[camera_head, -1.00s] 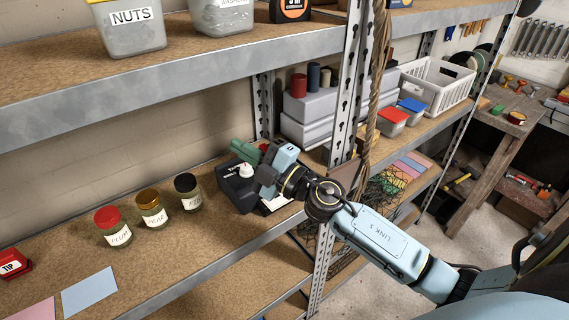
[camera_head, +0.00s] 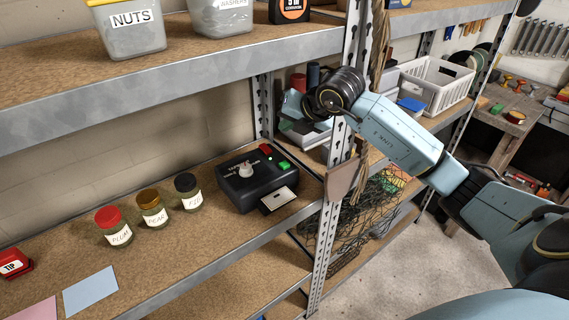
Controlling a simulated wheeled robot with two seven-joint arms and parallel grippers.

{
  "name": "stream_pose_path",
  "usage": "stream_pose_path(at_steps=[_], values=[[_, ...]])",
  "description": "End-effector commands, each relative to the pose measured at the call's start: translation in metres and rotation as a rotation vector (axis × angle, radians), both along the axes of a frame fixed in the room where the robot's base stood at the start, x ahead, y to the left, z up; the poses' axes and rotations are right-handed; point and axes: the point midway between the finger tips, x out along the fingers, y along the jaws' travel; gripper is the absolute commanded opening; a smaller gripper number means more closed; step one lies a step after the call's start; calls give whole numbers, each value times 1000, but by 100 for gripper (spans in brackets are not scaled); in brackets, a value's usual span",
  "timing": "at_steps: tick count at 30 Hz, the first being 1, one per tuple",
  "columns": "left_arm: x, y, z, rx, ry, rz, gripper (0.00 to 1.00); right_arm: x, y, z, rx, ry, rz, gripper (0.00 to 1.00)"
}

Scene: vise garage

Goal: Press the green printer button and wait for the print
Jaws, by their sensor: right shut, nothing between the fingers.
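The black printer (camera_head: 235,187) sits on the middle shelf with a pale knob on top. Its green button (camera_head: 284,165) is in clear view at the right of the top, beside a red part (camera_head: 265,149). A white printed slip (camera_head: 278,200) sticks out of the front. My right gripper (camera_head: 289,122) is above and behind the printer, apart from it, partly hidden by my wrist. It is shut and empty. My left gripper is not in view.
Three labelled jars (camera_head: 152,209) stand left of the printer. A shelf upright (camera_head: 325,245) rises to its right, near my right arm. Blue and pink cards (camera_head: 90,291) and a red TIP box (camera_head: 13,263) lie at left. A white basket (camera_head: 437,85) stands beyond.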

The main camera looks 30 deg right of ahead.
Motion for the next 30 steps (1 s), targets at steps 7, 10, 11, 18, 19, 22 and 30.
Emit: stream_pose_path(at_steps=[7,10,11,18,19,22,30], values=[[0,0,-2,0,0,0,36,0,1,-4,2,-1,2,0],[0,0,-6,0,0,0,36,0,1,-10,3,0,3,0],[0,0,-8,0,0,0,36,0,1,-13,3,0,3,0],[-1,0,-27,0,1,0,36,0,1,-44,3,1,4,0],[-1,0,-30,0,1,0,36,0,1,-48,3,1,3,0],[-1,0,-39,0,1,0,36,0,1,-63,2,1,3,0],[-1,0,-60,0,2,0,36,0,1,-89,3,-1,3,0]])
